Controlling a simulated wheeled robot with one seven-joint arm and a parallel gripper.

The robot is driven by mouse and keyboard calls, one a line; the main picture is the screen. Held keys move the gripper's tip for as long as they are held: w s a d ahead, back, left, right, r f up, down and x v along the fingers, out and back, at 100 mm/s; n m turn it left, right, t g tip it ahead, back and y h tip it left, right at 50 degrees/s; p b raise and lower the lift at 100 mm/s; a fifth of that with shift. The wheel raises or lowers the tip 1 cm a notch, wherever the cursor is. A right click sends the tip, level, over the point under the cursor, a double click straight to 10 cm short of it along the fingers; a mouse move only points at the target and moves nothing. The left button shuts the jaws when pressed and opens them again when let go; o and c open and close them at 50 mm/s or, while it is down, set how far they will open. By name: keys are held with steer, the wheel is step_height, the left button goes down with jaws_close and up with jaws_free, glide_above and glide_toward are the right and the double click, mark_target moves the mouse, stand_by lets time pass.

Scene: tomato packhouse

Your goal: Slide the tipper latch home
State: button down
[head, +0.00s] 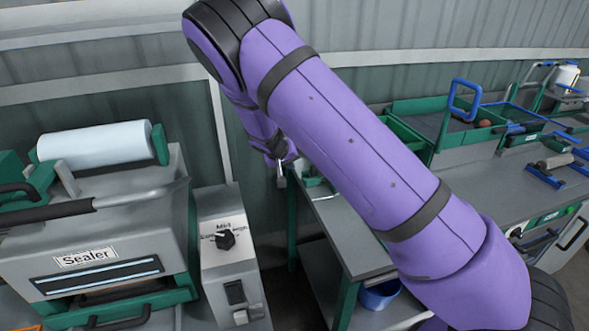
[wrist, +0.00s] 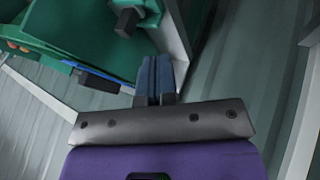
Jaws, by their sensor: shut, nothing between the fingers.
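My gripper (head: 281,178) is at the left end of the grey bench in the head view, pointing down, mostly behind my purple arm. In the wrist view its two dark blue fingers (wrist: 154,75) are together and empty. Just beyond them is a green body with a dark square knob (wrist: 127,21), which may be the latch; the fingertips look apart from it. I cannot tell the latch's position. A green part (head: 405,138) shows beside my arm in the head view.
A sealer (head: 95,245) with a white roll (head: 95,143) and a grey control box (head: 228,255) stand left. A green-edged tray (head: 440,125) with a blue handle (head: 463,100) is on the bench at right. A blue bowl (head: 378,296) sits below. A corrugated wall is behind.

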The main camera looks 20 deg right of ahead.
steer(key=shift+v, duration=1.5)
steer(key=s+d+r+m+g+y, duration=0.15)
steer(key=s+d+r, duration=0.25)
steer(key=s+r, duration=0.6)
steer(key=s+d+r+n+y, duration=0.1)
steer(key=s+d+r+y, duration=0.25)
steer(key=s+r, duration=0.75)
steer(key=s+r+n+t, duration=0.1)
steer(key=s+r, duration=0.3)
steer(key=s, duration=0.7)
steer(key=s+d+r+n+t, duration=0.1)
steer(key=s+r, duration=0.4)
steer(key=s, duration=0.7)
steer(key=shift+d+r+y, duration=0.15)
steer(key=shift+r+y, duration=0.1)
steer(key=shift+y, duration=0.15)
